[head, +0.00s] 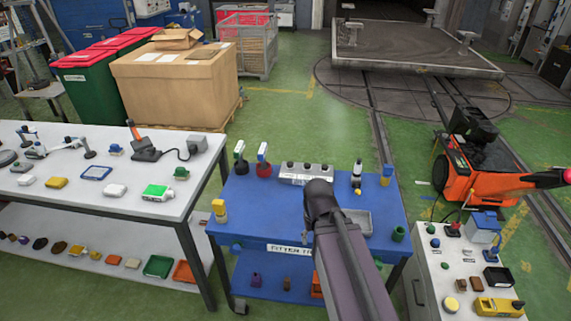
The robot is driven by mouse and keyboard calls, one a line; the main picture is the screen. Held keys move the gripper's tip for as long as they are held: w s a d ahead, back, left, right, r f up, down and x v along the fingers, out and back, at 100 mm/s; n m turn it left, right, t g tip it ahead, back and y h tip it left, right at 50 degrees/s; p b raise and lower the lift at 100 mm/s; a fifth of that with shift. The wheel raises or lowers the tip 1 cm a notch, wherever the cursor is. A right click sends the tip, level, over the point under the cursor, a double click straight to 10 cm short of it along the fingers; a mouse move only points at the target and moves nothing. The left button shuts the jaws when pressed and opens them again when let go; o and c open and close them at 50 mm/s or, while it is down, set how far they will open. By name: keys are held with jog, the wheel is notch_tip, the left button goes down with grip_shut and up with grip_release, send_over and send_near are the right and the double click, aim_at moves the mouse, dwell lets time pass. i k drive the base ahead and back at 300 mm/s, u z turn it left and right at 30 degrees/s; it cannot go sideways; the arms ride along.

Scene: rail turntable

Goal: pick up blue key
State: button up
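I cannot clearly make out a blue key; the small things are too tiny to identify.
A grey tray (364,218) lies right of my arm on the cart. A grey control cabinet (432,273) with buttons stands at the right. An orange machine (475,180) is behind it. Large bins and a cardboard box (175,90) stand at the back left. Green floor is open behind the cart.

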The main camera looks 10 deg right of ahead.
aim_at(263, 149)
jog(key=i, duration=0.95)
jog(key=z, duration=0.05)
